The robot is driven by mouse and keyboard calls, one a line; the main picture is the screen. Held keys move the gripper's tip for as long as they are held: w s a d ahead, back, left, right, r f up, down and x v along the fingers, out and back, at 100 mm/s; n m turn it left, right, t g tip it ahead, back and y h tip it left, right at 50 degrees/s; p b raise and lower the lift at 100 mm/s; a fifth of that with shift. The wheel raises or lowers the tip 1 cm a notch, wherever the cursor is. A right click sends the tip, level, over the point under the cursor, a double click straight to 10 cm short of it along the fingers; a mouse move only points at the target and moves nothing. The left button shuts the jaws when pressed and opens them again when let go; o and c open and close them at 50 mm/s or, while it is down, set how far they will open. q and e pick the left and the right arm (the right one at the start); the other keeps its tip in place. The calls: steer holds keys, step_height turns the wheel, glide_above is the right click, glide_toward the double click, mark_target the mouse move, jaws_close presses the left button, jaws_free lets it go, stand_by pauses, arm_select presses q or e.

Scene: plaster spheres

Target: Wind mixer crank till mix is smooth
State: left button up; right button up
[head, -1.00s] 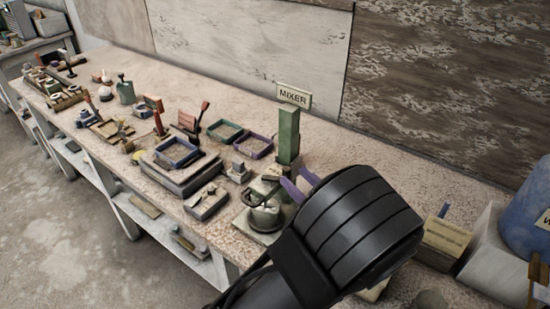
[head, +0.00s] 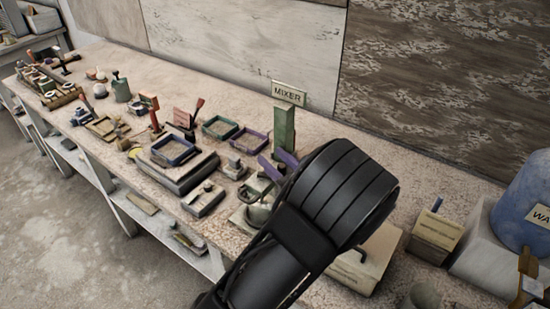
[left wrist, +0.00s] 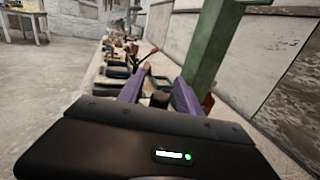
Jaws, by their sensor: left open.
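The mixer stands on the bench as a green post (head: 285,128) under a MIXER sign (head: 289,94), with a grey bowl (head: 256,214) at its foot. My left gripper (head: 279,166) has purple fingers and is close in front of the post, above the bowl. In the left wrist view its fingers are apart, with a dark round knob (left wrist: 160,99) showing between them. I cannot tell whether they touch it. The green post (left wrist: 211,48) rises just right of the fingers there. My left arm hides much of the mixer; the bowl's contents cannot be made out.
Trays, including a green one (head: 220,128) and a purple one (head: 249,141), and small tools crowd the bench to the left. A box (head: 437,234) and a blue WATER container (head: 527,205) stand at the right. The bench's back strip is mostly clear.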

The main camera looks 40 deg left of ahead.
arm_select(q)
jaws_close()
stand_by(0.4)
